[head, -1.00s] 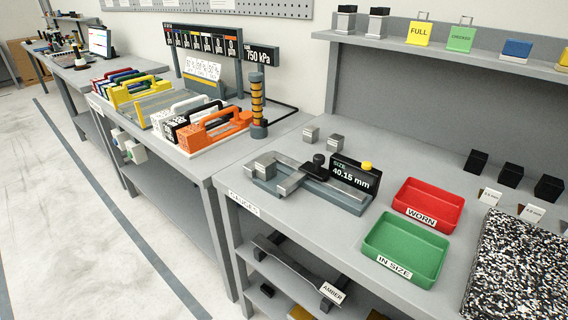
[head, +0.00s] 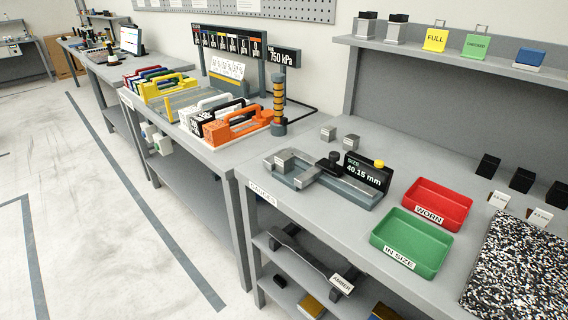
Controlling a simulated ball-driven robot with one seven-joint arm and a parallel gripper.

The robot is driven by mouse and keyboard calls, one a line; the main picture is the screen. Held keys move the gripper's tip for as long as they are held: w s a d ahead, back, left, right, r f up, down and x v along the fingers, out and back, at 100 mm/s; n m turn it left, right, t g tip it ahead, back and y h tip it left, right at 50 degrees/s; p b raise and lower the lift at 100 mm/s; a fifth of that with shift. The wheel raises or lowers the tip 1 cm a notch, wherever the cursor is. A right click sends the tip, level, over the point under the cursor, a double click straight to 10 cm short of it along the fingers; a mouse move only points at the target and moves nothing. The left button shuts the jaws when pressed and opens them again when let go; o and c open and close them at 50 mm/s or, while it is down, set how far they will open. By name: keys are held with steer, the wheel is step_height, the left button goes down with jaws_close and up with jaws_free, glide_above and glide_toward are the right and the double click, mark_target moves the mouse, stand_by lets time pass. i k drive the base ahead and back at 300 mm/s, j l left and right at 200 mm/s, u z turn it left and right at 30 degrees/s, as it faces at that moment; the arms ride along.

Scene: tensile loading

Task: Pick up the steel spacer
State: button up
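Several grey metal blocks could be the steel spacer; I cannot tell which is meant. One block (head: 285,161) sits in the jaws of the measuring gauge (head: 345,189), whose display (head: 366,171) reads SIZE 40.15 mm. Two more small grey blocks stand on the bench behind the gauge, one on the left (head: 328,133) and one on the right (head: 351,142). My gripper is not in view.
A red WORN tray (head: 438,203) and a green IN SIZE tray (head: 411,242) stand right of the gauge. A speckled slab (head: 518,272) lies at the right. Open floor (head: 100,220) lies left.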

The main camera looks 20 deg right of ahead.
mark_target(285, 162)
steer(key=i+j, duration=0.25)
steer(key=j, duration=0.15)
steer(key=i+j, duration=0.3)
steer(key=j, duration=0.15)
steer(key=i+j, duration=0.25)
steer(key=j, duration=0.15)
steer(key=i+j, duration=0.3)
steer(key=j, duration=0.15)
steer(key=i+j, duration=0.25)
steer(key=j, duration=0.15)
steer(key=i+j, duration=0.3)
steer(key=j, duration=0.15)
steer(key=i+j+z, duration=0.25)
steer(key=j+z, duration=0.25)
steer(key=i+j+z, duration=0.1)
steer(key=j+z, duration=0.15)
steer(key=i+j+z, duration=0.1)
steer(key=j+z, duration=0.15)
steer(key=j, duration=0.2)
